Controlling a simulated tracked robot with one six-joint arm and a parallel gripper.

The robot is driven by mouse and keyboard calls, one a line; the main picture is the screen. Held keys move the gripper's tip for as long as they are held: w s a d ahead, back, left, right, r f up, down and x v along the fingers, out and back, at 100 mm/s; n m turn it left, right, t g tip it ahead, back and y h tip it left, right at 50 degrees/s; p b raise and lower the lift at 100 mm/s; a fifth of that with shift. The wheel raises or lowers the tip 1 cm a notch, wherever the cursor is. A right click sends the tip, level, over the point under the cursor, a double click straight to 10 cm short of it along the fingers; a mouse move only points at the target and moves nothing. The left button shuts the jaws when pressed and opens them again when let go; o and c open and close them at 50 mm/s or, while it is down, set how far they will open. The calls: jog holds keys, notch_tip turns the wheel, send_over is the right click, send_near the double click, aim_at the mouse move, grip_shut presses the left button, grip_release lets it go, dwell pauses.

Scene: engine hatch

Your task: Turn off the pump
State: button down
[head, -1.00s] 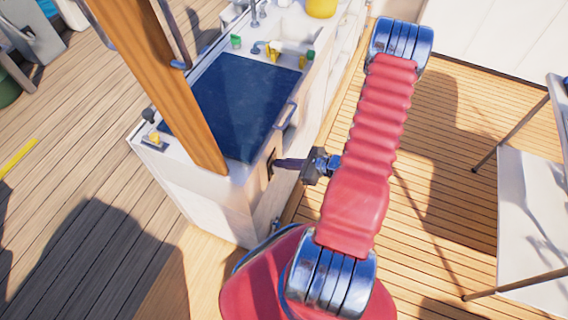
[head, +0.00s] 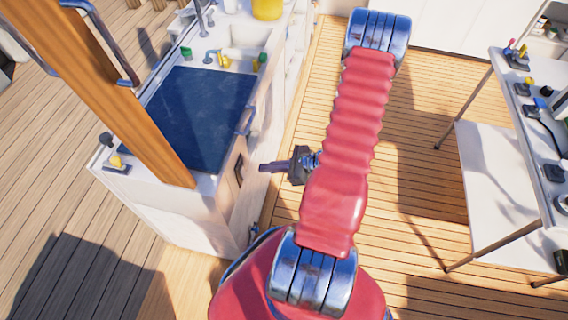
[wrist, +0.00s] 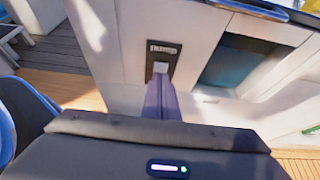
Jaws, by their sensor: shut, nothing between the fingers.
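A small dark plate (head: 238,170) is set in the side of the white cabinet (head: 170,215). In the wrist view the plate (wrist: 152,52) carries a pale grey switch-like block (wrist: 161,69) and a label above it that is too small to read. I cannot tell the switch's position. My gripper (head: 262,168) is shut and empty, with its narrow fingers pointing at the plate. In the head view a gap shows between the fingertips and the plate. In the wrist view the fingers (wrist: 161,84) line up just below the block and hide what lies behind them.
A thick wooden post (head: 120,100) stands before the cabinet's dark blue top (head: 200,115). A handle (head: 246,118) juts from the cabinet side. A table (head: 545,150) with small items stands at the right. The plank deck (head: 415,150) between is clear.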

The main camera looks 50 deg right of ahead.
jog(key=r+v, duration=0.1)
jog(key=v, duration=0.6)
jog(key=shift+w+r, duration=0.15)
jog(key=shift+w, duration=0.05)
jog(key=shift+a, duration=0.15)
jog(key=s+a+n+g+y, duration=0.2)
jog(key=s+a+n+g, duration=0.1)
jog(key=s+a+n, duration=0.15)
jog(key=w+a+r+n+h, duration=0.1)
jog(key=a+r+n+h, duration=0.1)
jog(key=a+r+n, duration=0.5)
jog(key=a+r+n+g+h, duration=0.1)
jog(key=a+r+n+h, duration=0.2)
jog(key=a+r+n, duration=0.4)
jog(key=w+a+r+n+g+h, duration=0.1)
jog(key=a+r+n+h, duration=0.2)
jog(key=r, duration=1.7)
jog(key=a+n, duration=0.4)
jog(key=n, duration=0.4)
jog(key=shift+w, duration=0.35)
